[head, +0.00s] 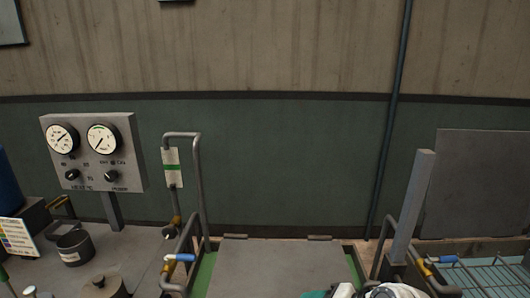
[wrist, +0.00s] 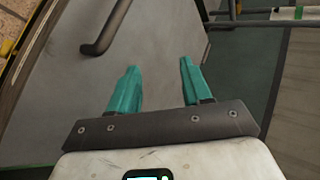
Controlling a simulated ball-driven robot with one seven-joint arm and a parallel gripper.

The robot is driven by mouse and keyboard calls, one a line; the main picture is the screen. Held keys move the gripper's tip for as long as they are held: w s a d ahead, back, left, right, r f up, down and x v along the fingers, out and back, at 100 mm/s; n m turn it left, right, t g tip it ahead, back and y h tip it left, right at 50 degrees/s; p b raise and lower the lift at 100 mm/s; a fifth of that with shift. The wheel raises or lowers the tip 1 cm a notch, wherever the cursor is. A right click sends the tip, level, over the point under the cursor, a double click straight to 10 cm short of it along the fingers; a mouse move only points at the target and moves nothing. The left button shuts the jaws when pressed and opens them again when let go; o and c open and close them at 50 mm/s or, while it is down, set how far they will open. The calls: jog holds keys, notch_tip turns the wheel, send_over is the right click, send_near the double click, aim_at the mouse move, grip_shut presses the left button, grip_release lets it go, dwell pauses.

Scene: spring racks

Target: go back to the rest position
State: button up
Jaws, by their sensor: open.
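My gripper (wrist: 158,80) shows in the wrist view with two teal fingers set apart on a dark bar. It is open, and nothing is between the fingers. Beyond them is a grey flat panel (wrist: 165,40) with a dark bent handle (wrist: 105,30) near the top. In the head view only a small white and teal part of my arm shows at the bottom edge; the fingertips are not visible there.
A gauge box (head: 95,150) stands on a post at the left, above a grey bench with a dark pot (head: 75,247). Bent pipe rails (head: 200,190) flank a grey plate (head: 280,265). A grey post (head: 412,205) and a wire rack (head: 490,277) stand at the right.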

jog(key=s+d+f+n+h, duration=0.25)
jog(key=s+d, duration=0.25)
jog(key=s, duration=0.3)
jog(key=s+d+f+n+h, duration=0.1)
jog(key=s+d+n+h, duration=0.2)
jog(key=s, duration=0.5)
jog(key=s+d+f+n+h, duration=0.2)
jog(key=s+d+h, duration=0.1)
jog(key=s+d, duration=0.4)
jog(key=s+f+g+b, duration=0.5)
jog(key=s+f+b, duration=0.5)
jog(key=s+f, duration=0.3)
notch_tip(320, 180, down, 3)
jog(key=shift+d+f, duration=0.1)
jog(key=shift+d, duration=0.15)
jog(key=shift+s+m+h, duration=0.1)
jog(key=shift+m+h, duration=0.15)
